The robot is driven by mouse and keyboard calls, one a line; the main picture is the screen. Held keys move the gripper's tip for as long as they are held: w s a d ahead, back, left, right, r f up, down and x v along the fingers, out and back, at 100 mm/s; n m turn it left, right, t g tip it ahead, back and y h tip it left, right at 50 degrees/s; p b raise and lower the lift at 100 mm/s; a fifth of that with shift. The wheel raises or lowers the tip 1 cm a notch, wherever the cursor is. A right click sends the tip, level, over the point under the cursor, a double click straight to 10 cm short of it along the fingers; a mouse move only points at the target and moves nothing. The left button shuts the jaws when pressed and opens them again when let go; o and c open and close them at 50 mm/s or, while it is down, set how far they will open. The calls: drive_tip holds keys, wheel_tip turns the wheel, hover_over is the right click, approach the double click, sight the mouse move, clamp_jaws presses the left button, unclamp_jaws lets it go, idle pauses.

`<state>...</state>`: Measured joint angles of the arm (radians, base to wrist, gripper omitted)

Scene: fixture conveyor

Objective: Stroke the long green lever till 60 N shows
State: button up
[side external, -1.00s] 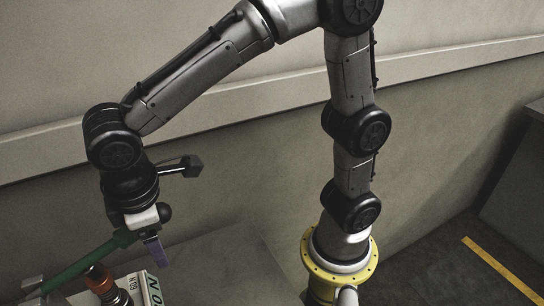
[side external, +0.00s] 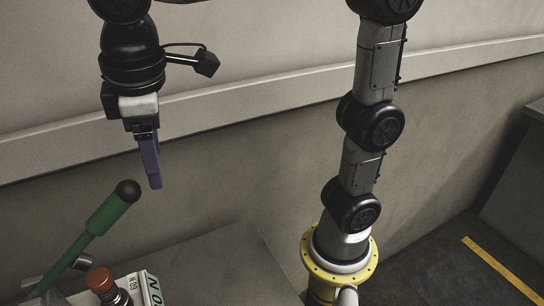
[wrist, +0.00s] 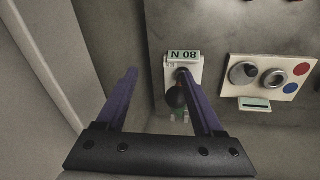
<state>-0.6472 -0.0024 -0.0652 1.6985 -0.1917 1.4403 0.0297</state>
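The long green lever (side external: 92,233) slants up to the right in the side view and ends in a black ball knob (side external: 126,191). The knob also shows in the wrist view (wrist: 176,98), close to the right finger. My gripper (side external: 154,186) hangs above and right of the knob, apart from it. In the wrist view my gripper (wrist: 157,72) has its two purple fingers spread with nothing held. A white gauge box (side external: 146,287) stands beside the lever; its display (wrist: 184,56) appears upside down and seems to read 80 N. The small box label seems to say 60 N.
An orange-capped cylinder (side external: 100,279) stands between lever and box. In the wrist view, a pale panel (wrist: 266,82) with round knobs and red and blue buttons lies to the right. The grey bench top (side external: 215,270) right of the box is clear.

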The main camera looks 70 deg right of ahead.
drive_tip(key=s+d+f+m+t, duration=0.1)
drive_tip(key=s+d+f+m, duration=0.15)
drive_tip(key=s+d, duration=0.4)
drive_tip(key=s+d+f+m+t, duration=0.1)
drive_tip(key=s+d+m, duration=0.25)
drive_tip(key=d, duration=0.55)
wheel_tip(320, 180, down, 6)
drive_tip(key=s+m+t+y, duration=0.1)
drive_tip(key=s, duration=0.1)
drive_tip(key=shift+s+d, duration=0.25)
drive_tip(key=shift+d, duration=0.2)
drive_tip(key=shift+r, duration=0.1)
